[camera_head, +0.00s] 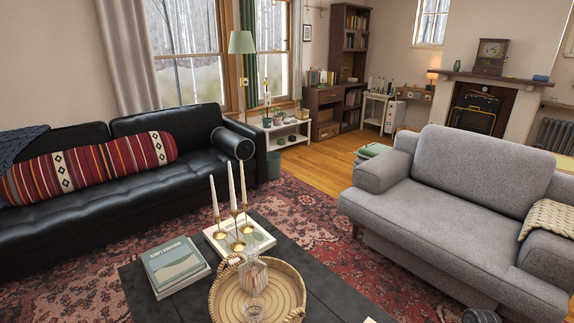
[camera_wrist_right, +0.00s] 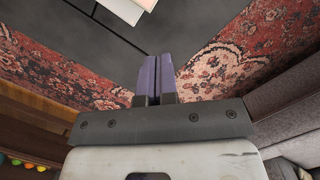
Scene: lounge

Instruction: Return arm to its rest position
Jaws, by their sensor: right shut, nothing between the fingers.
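My right gripper (camera_wrist_right: 156,78) shows in the right wrist view, with its two purple fingers side by side and closed together. Nothing is between them. It points over the patterned red rug (camera_wrist_right: 232,62) toward the dark coffee table (camera_wrist_right: 80,28). The fingers appear clear of the table edge. In the head view, neither gripper can be made out. My left gripper is not in view.
The dark coffee table (camera_head: 335,289) bears a round wicker tray (camera_head: 291,283) with glassware, brass candlesticks (camera_head: 239,246) and books (camera_head: 175,264). A black sofa (camera_head: 110,204) stands left, a grey sofa (camera_head: 450,220) right. Rug (camera_head: 300,217) lies between them.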

